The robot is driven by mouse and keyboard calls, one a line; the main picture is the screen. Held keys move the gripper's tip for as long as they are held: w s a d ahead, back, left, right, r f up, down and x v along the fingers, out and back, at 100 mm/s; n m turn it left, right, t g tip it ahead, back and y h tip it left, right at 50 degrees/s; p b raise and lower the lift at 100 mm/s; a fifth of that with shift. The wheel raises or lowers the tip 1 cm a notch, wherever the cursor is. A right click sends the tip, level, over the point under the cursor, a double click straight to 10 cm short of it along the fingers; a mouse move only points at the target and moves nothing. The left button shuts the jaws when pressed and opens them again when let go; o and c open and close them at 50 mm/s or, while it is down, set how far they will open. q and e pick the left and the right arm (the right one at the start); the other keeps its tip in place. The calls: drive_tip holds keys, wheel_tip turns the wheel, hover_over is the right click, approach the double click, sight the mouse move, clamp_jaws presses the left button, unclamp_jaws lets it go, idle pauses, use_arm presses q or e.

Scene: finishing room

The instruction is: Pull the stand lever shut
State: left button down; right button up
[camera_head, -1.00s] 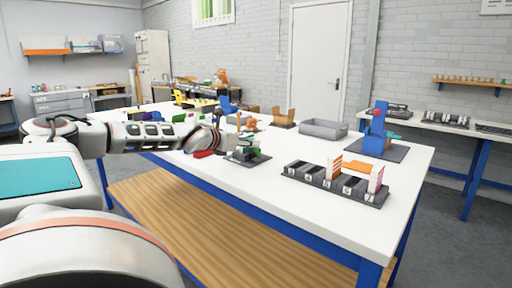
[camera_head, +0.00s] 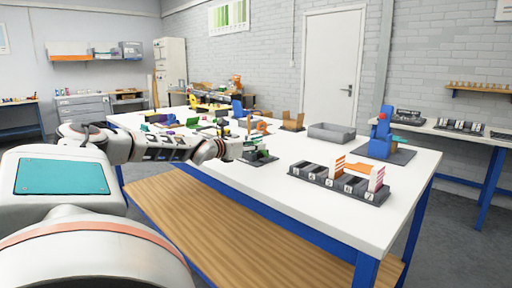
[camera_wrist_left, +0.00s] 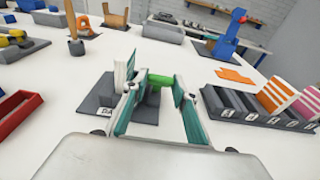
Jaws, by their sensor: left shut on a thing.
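My left gripper (camera_head: 245,149) reaches over the white table from the left. In the left wrist view its two teal-lined fingers (camera_wrist_left: 157,100) are closed on a green piece (camera_wrist_left: 155,84) above a small dark stand base (camera_wrist_left: 100,93). The base also shows just beyond the gripper in the head view (camera_head: 262,159). Whether the green piece is the lever, I cannot tell for sure. A blue upright stand (camera_head: 380,146) with a red top and a small teal-green arm stands apart at the right. My right gripper is not in view.
A dark slotted rack (camera_head: 310,174) with striped cards stands to the right of my gripper. A grey tray (camera_head: 331,132) and a brown holder (camera_head: 292,121) lie behind. A red bin (camera_wrist_left: 18,112) is to the left.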

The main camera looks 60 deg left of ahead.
use_arm(q)
drive_tip(key=c, duration=1.6)
unclamp_jaws()
drive_tip(key=shift+s, duration=0.1)
drive_tip(key=v, duration=1.2)
